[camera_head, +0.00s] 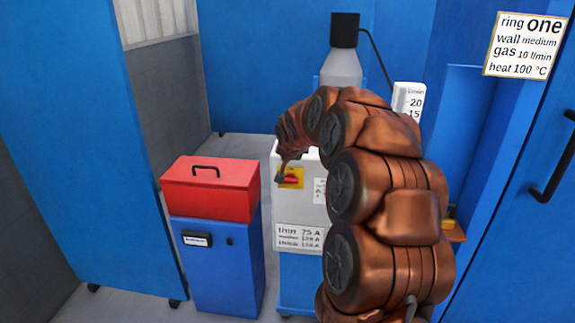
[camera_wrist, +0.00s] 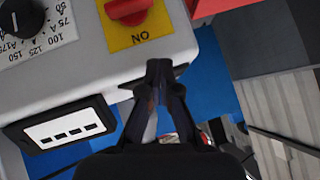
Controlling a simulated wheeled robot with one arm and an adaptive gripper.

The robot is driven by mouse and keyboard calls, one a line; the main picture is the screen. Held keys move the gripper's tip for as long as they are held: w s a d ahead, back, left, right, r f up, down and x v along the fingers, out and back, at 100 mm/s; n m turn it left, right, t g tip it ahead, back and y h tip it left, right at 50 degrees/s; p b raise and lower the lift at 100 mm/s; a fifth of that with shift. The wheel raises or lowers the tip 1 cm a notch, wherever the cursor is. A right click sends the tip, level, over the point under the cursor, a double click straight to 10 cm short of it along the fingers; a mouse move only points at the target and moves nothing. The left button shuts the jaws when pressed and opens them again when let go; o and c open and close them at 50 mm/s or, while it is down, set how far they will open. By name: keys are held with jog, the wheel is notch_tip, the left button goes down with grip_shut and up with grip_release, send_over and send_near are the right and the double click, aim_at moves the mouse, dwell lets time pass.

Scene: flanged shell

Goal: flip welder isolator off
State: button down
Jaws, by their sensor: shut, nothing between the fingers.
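The welder (camera_head: 284,213) is a pale grey cabinet, partly hidden behind my arm. Its isolator is a red knob (camera_head: 291,179) on a yellow plate (camera_head: 299,170). In the wrist view the red knob (camera_wrist: 127,10) is cut off by the top edge, and the yellow plate (camera_wrist: 140,34) bears the word ON, upside down. My gripper (camera_wrist: 160,70) is shut and empty, with its fingertips at the welder's edge, below the plate in the wrist view and apart from the knob.
A current dial (camera_wrist: 20,18) and a display panel (camera_wrist: 65,133) sit on the welder beside the isolator. A red toolbox (camera_head: 211,188) stands on a blue cabinet (camera_head: 215,262) left of the welder. A gas bottle (camera_head: 341,68) stands behind. A sign (camera_head: 523,45) hangs at right.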

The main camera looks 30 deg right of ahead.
jog(key=w+a+b+v, duration=0.1)
jog(key=v, duration=0.8)
jog(key=shift+a, duration=0.25)
jog(key=s+a+f+n+g+y+p, duration=0.1)
jog(key=s+a+f+n+g+p, duration=0.15)
jog(key=s+a, duration=0.6)
jog(key=s+a+f+n+g+y+p, duration=0.1)
jog(key=s+a+f+n+g+y, duration=0.15)
jog(key=s+a, duration=0.55)
jog(key=s+a+f+n+g+p, duration=0.1)
jog(key=s+a, duration=0.3)
jog(key=s, duration=0.8)
jog(key=s+a+f+n+g+p, duration=0.2)
jog(key=s+a+f+n+g, duration=0.1)
jog(key=s, duration=0.9)
jog(key=shift+s+a+n+g+y, duration=0.2)
jog(key=shift+a+n+g+y, duration=0.2)
jog(key=shift+a+g, duration=0.25)
jog(key=shift+d, duration=0.1)
